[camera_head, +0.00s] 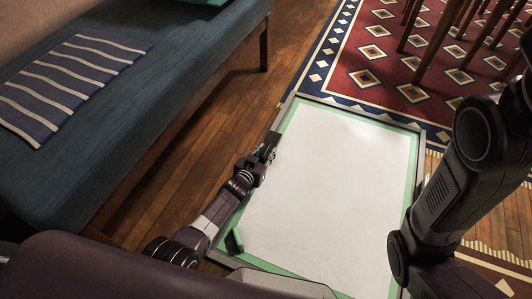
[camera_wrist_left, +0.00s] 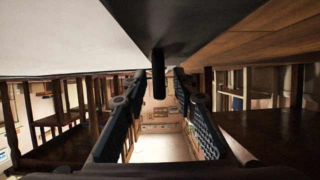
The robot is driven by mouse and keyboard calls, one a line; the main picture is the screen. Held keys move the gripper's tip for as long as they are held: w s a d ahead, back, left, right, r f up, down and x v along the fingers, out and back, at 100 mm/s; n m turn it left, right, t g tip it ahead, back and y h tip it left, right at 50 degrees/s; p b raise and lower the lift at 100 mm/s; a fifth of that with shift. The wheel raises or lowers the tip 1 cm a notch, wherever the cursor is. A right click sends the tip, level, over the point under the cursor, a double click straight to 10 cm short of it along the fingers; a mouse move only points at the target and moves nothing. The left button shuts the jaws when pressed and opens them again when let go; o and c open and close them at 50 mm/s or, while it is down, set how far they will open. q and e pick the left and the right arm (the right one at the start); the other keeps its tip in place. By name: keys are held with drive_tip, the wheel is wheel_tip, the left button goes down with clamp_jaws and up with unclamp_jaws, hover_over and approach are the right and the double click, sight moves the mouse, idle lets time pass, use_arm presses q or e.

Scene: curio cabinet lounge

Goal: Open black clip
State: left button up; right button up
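My left gripper (camera_head: 264,154) is at the left edge of a white board with a green border and dark frame (camera_head: 300,190) in the head view. In the left wrist view its two ridged fingers stand apart, open. A narrow black piece (camera_wrist_left: 158,72), which looks like the black clip, sticks out from the dark frame edge (camera_wrist_left: 165,22) between the fingertips. I see gaps on both sides of it, so no grip shows. In the head view the clip cannot be told apart from the gripper. My right arm is at the right; its gripper is out of view.
A blue bench (camera_head: 150,80) with a striped cloth (camera_head: 75,80) stands at the left, with bare wood floor (camera_head: 215,130) between it and the board. A patterned rug (camera_head: 365,70) and wooden chair legs are behind.

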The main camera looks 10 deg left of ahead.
use_arm(q)
drive_tip(key=shift+c, duration=0.4)
clamp_jaws()
